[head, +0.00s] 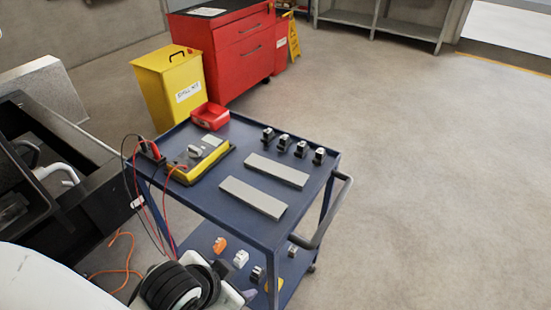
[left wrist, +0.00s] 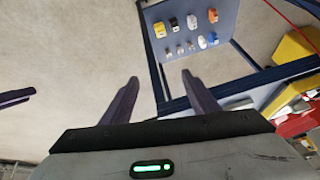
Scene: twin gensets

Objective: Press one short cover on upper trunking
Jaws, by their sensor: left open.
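Two flat grey covers lie side by side on the blue cart's top: the back one (head: 277,171) and the front one (head: 253,197). My left gripper (head: 240,293) is low in the head view, beside the cart's near side and apart from the covers. In the left wrist view, my left gripper (left wrist: 160,77) has its fingers spread with nothing between them. A dark finger-like tip pokes in at that view's left edge; it may belong to my right gripper, but its jaws do not show. I cannot make out the upper trunking in either view.
The blue cart (head: 222,213) also carries several small black clamps (head: 284,142), a yellow instrument (head: 205,166) with leads and a red bin (head: 210,116). Its lower shelf holds small parts. A yellow box (head: 168,92) and red cabinet (head: 225,50) stand behind. Open floor lies right.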

